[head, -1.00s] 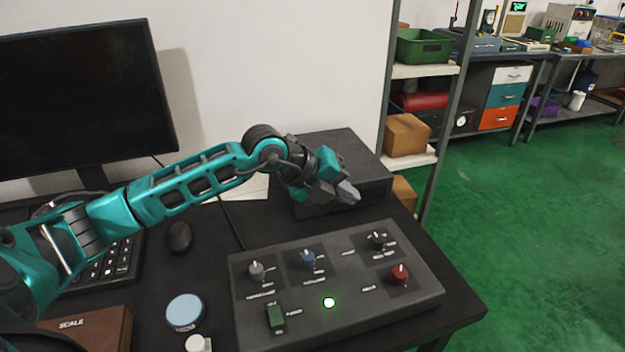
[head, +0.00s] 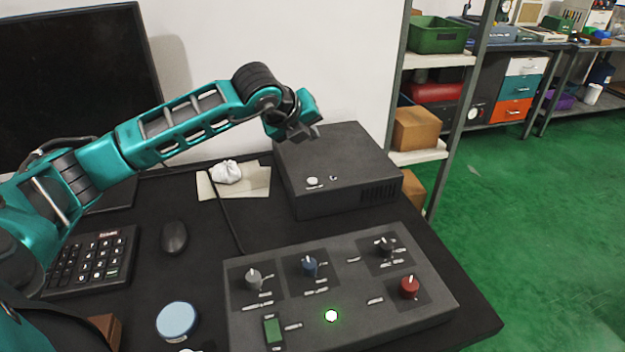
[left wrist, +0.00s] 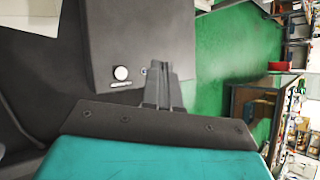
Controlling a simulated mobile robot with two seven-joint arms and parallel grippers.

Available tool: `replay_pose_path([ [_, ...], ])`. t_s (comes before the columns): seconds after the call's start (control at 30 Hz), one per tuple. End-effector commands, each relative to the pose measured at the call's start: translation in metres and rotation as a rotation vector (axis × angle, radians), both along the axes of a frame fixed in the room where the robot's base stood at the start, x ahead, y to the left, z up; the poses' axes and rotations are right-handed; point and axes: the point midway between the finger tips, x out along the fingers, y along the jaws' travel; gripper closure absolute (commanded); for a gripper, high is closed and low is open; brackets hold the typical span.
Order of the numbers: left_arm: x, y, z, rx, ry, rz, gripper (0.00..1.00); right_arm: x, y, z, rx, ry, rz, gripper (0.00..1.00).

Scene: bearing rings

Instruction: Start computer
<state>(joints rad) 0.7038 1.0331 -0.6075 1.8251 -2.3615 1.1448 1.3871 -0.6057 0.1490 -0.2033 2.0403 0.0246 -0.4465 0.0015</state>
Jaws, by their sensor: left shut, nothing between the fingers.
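The computer is a dark box (head: 345,170) at the back right of the black desk. A pale round button (head: 312,181) and a small mark beside it show on its face. Both also show in the left wrist view, the button (left wrist: 121,73) just left of my fingertips. My left gripper (head: 312,134) is shut and empty, above the rear left part of the box. In the left wrist view its closed fingers (left wrist: 162,85) overlap the box. The monitor (head: 80,85) at the left is dark. My right gripper is not in view.
A control panel (head: 340,285) with several knobs, a green switch and a lit green lamp lies in front. A keyboard (head: 92,262), mouse (head: 174,238) and blue-lidded jar (head: 177,320) are at the left. A shelf (head: 418,157) stands right of the desk.

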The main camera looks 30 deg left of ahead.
Motion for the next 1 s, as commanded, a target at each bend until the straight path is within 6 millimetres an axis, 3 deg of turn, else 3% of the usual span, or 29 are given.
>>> replay_pose_path([
  [0.27,-0.001,0.0,-0.022,0.001,0.003,-0.001,1.0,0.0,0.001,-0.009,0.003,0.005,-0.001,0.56],
  [0.57,-0.001,0.0,-0.065,0.001,0.003,-0.001,1.0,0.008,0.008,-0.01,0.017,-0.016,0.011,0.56],
  [0.63,0.0,0.0,-0.078,-0.001,0.001,-0.001,1.0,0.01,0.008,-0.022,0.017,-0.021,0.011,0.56],
  [0.8,0.0,0.0,-0.088,-0.001,0.001,-0.001,1.0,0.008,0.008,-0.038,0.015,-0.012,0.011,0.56],
  [1.0,0.0,0.0,-0.088,-0.001,0.001,-0.001,1.0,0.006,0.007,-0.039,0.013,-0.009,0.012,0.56],
])
